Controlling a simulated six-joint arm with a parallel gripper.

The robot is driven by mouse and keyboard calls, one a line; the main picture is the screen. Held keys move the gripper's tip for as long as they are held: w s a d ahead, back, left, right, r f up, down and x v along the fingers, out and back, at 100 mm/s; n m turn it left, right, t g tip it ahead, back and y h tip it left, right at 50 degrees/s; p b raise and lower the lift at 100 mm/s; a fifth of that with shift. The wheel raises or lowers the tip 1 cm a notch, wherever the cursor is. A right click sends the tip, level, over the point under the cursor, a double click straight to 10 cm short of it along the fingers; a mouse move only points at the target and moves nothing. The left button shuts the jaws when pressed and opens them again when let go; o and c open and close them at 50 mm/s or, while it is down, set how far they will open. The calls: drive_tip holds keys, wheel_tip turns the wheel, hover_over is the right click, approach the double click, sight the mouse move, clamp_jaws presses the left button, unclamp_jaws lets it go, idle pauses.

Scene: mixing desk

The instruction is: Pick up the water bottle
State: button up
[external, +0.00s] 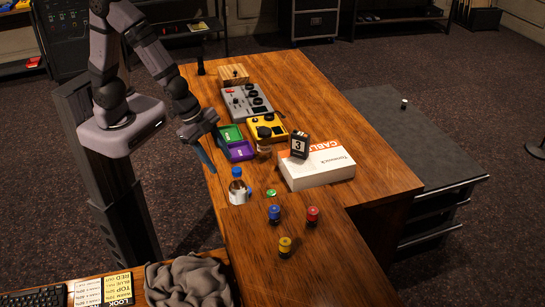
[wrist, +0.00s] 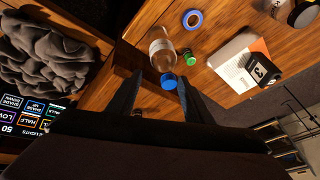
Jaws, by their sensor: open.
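The water bottle (external: 239,190) is clear with a white label and a blue cap. In the external view it stands upright near the left edge of the wooden desk. In the wrist view the bottle (wrist: 161,52) shows with its blue cap (wrist: 169,81) toward me, between the lines of my two fingers. My gripper (external: 207,158) is open and empty, up and left of the bottle in the external view. It also shows in the wrist view (wrist: 160,78), with a finger on each side of the cap. I cannot tell the remaining distance in depth.
A small green item (external: 271,193) lies right of the bottle. Purple (external: 240,151) and green trays are behind the bottle. Several coloured spools, including a blue one (external: 274,213), stand in front.

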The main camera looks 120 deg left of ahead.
sight(240, 177)
drive_tip(key=w+f+m+t+h+b, duration=0.2)
drive_tip(key=w+m+t+h, duration=0.5)
drive_tip(key=w, duration=0.5)
drive_tip(key=s+a+f+n+t, duration=0.1)
drive_tip(key=s, duration=0.2)
drive_tip(key=s+a+f+n+t+b, duration=0.1)
drive_tip(key=s+f+n+t, duration=0.1)
drive_tip(key=s, duration=0.1)
drive_tip(key=s+f+n+t, duration=0.1)
drive_tip(key=s+n, duration=0.1)
drive_tip(key=shift+s+a+f+t+b, duration=0.3)
drive_tip(key=shift+s+a+f+b, duration=0.05)
drive_tip(key=shift+s+a, duration=0.05)
drive_tip(key=shift+n+t+y, duration=0.3)
drive_tip(key=shift+n+t, duration=0.1)
drive_tip(key=shift+n, duration=0.1)
drive_tip(key=shift+x, duration=3)
drive_tip(key=shift+f, duration=0.2)
drive_tip(key=shift+c, duration=0.3)
clamp_jaws()
